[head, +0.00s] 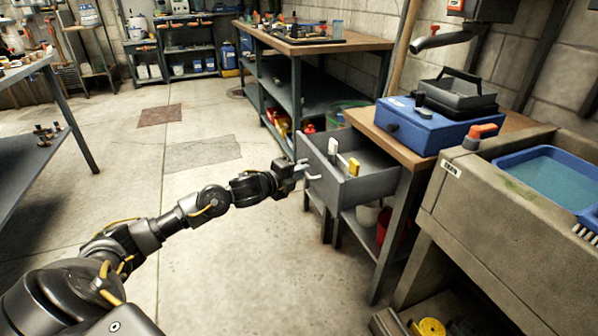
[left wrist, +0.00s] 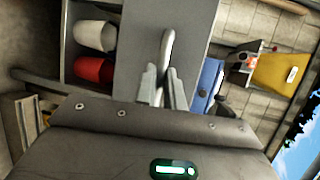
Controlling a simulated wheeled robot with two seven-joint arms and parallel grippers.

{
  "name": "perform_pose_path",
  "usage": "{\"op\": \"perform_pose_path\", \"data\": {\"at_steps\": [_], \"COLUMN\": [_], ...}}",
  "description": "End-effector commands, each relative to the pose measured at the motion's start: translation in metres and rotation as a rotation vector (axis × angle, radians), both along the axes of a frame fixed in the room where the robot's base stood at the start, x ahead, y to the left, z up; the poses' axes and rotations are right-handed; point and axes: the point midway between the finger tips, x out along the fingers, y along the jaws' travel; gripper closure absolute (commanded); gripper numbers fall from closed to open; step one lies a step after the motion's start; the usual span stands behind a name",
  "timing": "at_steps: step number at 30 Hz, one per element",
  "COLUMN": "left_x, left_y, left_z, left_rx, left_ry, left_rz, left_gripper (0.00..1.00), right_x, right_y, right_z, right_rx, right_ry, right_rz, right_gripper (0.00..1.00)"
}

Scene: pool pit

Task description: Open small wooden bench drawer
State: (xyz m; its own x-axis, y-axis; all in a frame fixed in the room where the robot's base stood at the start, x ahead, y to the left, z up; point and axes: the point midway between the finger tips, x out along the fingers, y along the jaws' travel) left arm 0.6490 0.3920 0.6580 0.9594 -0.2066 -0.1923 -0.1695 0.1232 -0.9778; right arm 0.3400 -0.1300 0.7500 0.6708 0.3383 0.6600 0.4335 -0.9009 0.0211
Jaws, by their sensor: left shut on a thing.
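The small wooden bench (head: 402,160) stands at the right of the head view, against the wall. Its grey drawer (head: 350,190) is pulled out and shows a white item and a yellow item inside. My left gripper (head: 304,171) is at the drawer front, shut on the pale bar handle (head: 313,177). In the left wrist view, the fingers (left wrist: 162,88) close around the handle (left wrist: 167,48), with the grey drawer front (left wrist: 135,55) behind it. My right gripper is not in view.
A blue case (head: 408,128) with a dark tray sits on the bench top. A concrete sink (head: 470,195) with a blue basin stands at the right. A red bucket (head: 392,228) is under the drawer. The floor (head: 250,245) left of the drawer is open.

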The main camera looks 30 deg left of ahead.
Motion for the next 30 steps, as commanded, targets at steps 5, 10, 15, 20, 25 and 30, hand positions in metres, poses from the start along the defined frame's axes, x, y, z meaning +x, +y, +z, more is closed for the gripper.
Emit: {"op": "perform_pose_path", "data": {"at_steps": [5, 10, 15, 20, 25, 30], "left_x": [-0.001, -0.001, 0.000, -0.001, -0.017, -0.049], "left_y": [0.001, 0.001, 0.001, 0.001, 0.005, 0.011], "left_z": [0.000, 0.000, 0.000, 0.000, 0.003, 0.009], "left_rx": [0.000, 0.000, 0.000, 0.000, 0.003, 0.004], "left_ry": [0.000, 0.000, 0.000, 0.000, 0.002, 0.005], "left_rz": [0.001, 0.001, 0.001, 0.001, 0.001, 0.000], "left_gripper": [1.00, 0.72, 0.67, 0.67, 0.67, 0.67], "right_x": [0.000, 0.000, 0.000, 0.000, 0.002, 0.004], "right_y": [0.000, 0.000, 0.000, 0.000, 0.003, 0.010], "right_z": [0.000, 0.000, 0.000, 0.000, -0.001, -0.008], "right_rx": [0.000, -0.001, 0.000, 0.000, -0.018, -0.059], "right_ry": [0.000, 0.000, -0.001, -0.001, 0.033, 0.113], "right_rz": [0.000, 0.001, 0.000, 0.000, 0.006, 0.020], "right_gripper": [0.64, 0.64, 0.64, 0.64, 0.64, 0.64]}}
